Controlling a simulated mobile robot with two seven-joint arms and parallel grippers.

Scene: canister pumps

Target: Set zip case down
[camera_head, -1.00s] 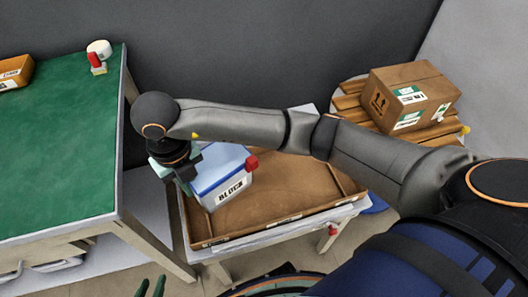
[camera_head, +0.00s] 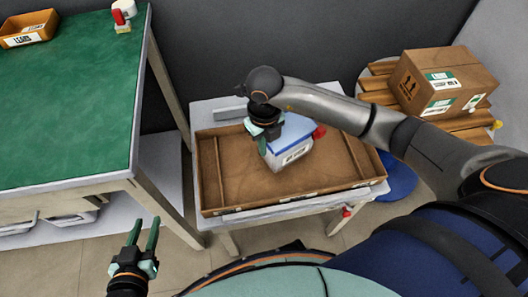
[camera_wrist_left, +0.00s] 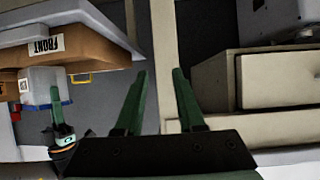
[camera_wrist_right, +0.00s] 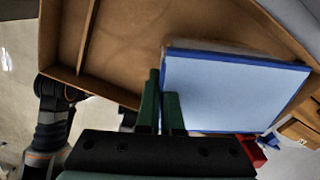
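My right gripper (camera_head: 262,134) is at the case's left upper edge. Its fingers (camera_wrist_right: 161,95) are close together with the case's edge between them. Whether the case's base touches the tray floor is unclear. My left gripper (camera_head: 143,232) is open and empty at the lower left; its spread fingers (camera_wrist_left: 158,95) show in the left wrist view.
The brown tray (camera_head: 345,189) lies on a white table, with bare floor around the case. A green-topped bench (camera_head: 70,110) stands left, bearing an orange bin (camera_head: 30,36) and a red-and-white item (camera_head: 122,14). A cardboard box (camera_head: 440,85) sits on wooden slats at right.

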